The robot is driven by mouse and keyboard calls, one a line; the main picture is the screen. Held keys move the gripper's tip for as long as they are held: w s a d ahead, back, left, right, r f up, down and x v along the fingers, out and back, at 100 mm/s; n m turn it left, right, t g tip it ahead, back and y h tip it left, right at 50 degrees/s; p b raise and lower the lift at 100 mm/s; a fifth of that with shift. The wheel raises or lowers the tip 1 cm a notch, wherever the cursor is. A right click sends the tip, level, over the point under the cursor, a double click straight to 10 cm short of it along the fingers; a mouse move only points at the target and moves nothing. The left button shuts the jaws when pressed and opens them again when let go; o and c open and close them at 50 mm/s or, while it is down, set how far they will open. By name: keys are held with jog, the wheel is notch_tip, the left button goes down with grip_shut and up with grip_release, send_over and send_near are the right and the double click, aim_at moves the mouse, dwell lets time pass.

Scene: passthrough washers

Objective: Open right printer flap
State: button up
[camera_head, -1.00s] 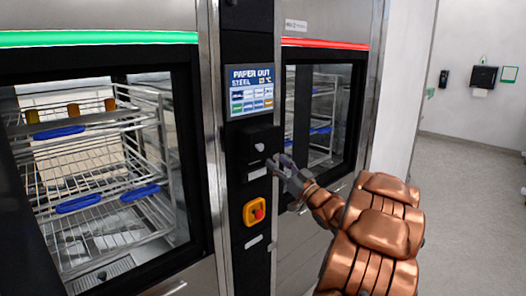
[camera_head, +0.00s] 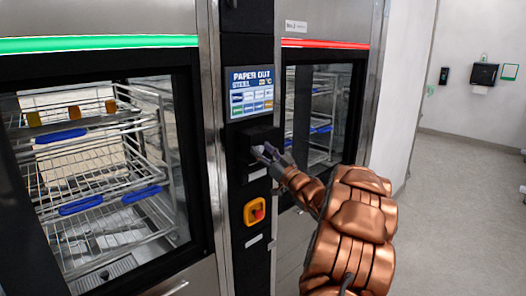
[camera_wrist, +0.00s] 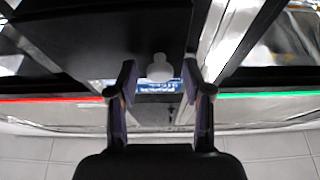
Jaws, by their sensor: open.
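The printer flap (camera_head: 246,141) is a black box-like cover on the dark column between the two washers, below the screen (camera_head: 251,92) that reads "PAPER OUT". My gripper (camera_head: 264,153) is at the front of the flap, over its lower middle, and partly hides it. In the wrist view, my gripper (camera_wrist: 160,92) is open. A pale rounded knob (camera_wrist: 159,68) shows between its two fingers, with the dark flap face around it. I cannot tell whether the fingers touch the knob. The flap looks shut.
An orange switch plate with a red knob (camera_head: 255,211) sits below the flap. The left washer has a green light strip (camera_head: 100,43) and racks behind glass; the right washer has a red strip (camera_head: 325,44). The floor at right (camera_head: 460,200) is clear.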

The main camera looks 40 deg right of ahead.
grip_shut()
dwell(0.3)
dwell(0.3)
